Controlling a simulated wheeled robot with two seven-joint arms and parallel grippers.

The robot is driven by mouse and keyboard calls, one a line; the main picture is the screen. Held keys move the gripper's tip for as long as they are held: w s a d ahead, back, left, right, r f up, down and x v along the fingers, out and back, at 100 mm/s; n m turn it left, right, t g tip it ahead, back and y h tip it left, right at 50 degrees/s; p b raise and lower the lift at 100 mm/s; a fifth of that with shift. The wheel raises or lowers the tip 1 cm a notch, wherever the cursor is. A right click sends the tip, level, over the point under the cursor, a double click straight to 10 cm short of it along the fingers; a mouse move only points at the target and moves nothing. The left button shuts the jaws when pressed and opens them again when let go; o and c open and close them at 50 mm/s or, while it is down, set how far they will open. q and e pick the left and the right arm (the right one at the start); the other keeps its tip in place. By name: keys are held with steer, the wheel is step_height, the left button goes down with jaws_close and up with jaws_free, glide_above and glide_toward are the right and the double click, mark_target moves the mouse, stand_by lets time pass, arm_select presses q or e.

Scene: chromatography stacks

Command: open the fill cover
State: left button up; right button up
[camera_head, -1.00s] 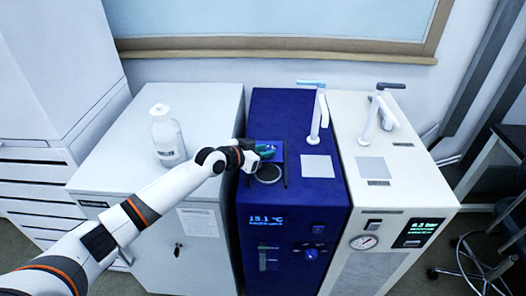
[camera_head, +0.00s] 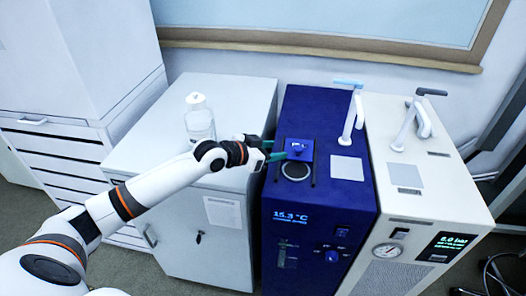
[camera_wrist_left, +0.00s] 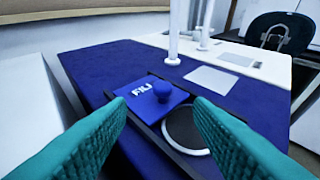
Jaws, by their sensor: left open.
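The fill cover is a small blue plate (camera_head: 299,149) with a round knob and white lettering, on top of the dark blue unit (camera_head: 330,192). The cover also shows in the left wrist view (camera_wrist_left: 148,100). It lies behind the round dark fill opening (camera_head: 295,171), which is uncovered and also shows in the wrist view (camera_wrist_left: 186,130). Thin dark rails flank both. My left gripper (camera_head: 275,150) has green fingers and is at the cover's left side. In the wrist view, its fingers (camera_wrist_left: 161,108) are spread wide with nothing between them. My right gripper is out of view.
A clear bottle (camera_head: 200,120) stands on the light cabinet (camera_head: 240,100) to the left. White upright fittings with handles (camera_head: 350,115) rise behind the opening and on the white unit (camera_head: 410,185) to the right. A pale square pad (camera_head: 347,168) lies right of the cover.

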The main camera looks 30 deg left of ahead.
arm_select(q)
steer(key=v, duration=0.3)
steer(key=shift+s+a+r, duration=0.1)
steer(key=shift+s+a, duration=0.1)
steer(key=shift+s, duration=0.1)
stand_by(0.3)
